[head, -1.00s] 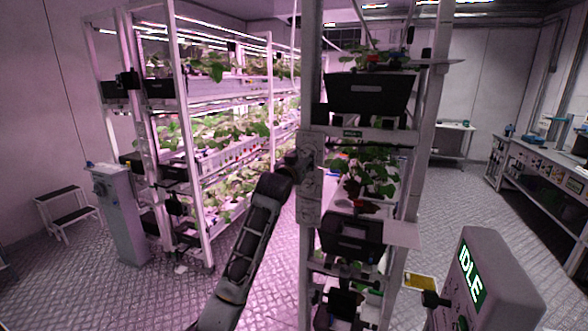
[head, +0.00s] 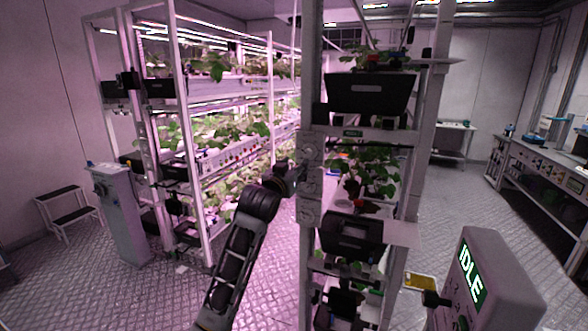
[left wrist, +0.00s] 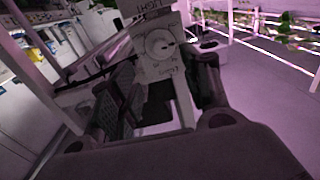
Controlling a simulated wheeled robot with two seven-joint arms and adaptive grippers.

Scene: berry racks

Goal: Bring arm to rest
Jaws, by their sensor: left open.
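My left arm (head: 235,255) comes up from the bottom of the head view. My left gripper (head: 287,179) is beside the near rack's white front post, just left of a grey switch box on it (head: 309,170). In the left wrist view my left gripper (left wrist: 165,70) is open, with a dark finger on each side. Between and beyond the fingers is a pale box with a round knob (left wrist: 158,45) and the word LIGHT. Nothing is held. I cannot tell the exact gap to the box. My right gripper is not in view.
The near rack carries dark crates (head: 368,93) and leafy plants (head: 368,172). A grey console reading IDLE (head: 490,285) stands at the right front. A lit plant rack (head: 190,150), a pedestal (head: 118,215) and a step stool (head: 68,212) are at left. Open floor (head: 455,205) lies right.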

